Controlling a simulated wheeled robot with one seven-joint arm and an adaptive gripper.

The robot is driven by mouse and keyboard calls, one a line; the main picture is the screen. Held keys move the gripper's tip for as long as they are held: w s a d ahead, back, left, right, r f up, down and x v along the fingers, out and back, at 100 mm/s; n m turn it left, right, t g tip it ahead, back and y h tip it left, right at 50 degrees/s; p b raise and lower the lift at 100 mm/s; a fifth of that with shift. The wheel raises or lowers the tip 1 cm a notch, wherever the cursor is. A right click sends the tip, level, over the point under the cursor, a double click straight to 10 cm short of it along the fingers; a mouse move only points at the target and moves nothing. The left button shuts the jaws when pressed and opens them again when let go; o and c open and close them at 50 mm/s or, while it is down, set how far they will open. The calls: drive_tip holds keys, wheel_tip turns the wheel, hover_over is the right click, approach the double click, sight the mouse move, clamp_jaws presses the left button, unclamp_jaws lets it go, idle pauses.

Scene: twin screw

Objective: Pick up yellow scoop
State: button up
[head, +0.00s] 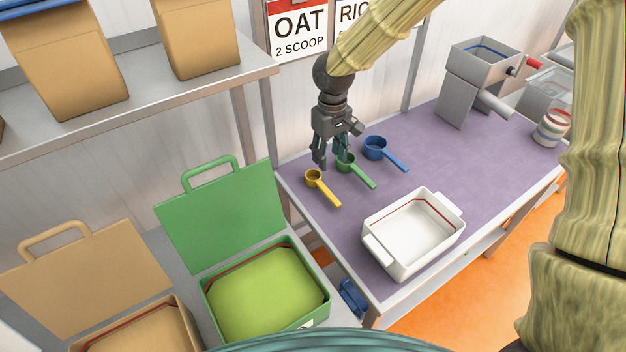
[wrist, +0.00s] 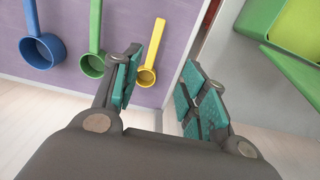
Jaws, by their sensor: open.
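The yellow scoop (head: 323,189) lies on the purple tabletop near its left edge, its handle toward the lower right. It also shows in the wrist view (wrist: 151,58), just right of the left finger in that picture and partly between the fingers. My gripper (head: 328,160) points down above the table's back left part, beside the yellow and green scoops. Its fingers are apart and empty, as the wrist view (wrist: 163,100) shows. The green scoop (head: 355,172) is partly hidden behind a finger.
A blue scoop (head: 380,149) lies right of the green one. A white tray (head: 413,236) stands at the table's front. An open green box (head: 262,296) stands lower left. A grey machine (head: 470,90) stands at the back right. The table's middle is clear.

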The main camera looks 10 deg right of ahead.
drive_tip(key=b, duration=0.5)
hover_over(329, 193)
wheel_tip(329, 193, down, 6)
drive_tip(key=r, duration=0.1)
drive_tip(key=shift+a+f, duration=0.2)
drive_tip(key=shift+f, duration=1.55)
drive_tip(key=shift+a+f, duration=0.15)
drive_tip(key=shift+f, duration=1.55)
drive_tip(key=shift+d+f+p, duration=0.2)
drive_tip(key=shift+f+p, duration=0.3)
drive_tip(key=shift+f, duration=0.55)
drive_tip(key=shift+d+f+p, duration=0.2)
drive_tip(key=shift+f+p, duration=0.25)
drive_tip(key=shift+f, duration=0.55)
drive_tip(key=shift+w+f, duration=0.1)
drive_tip(key=shift+f, duration=0.5)
clamp_jaws()
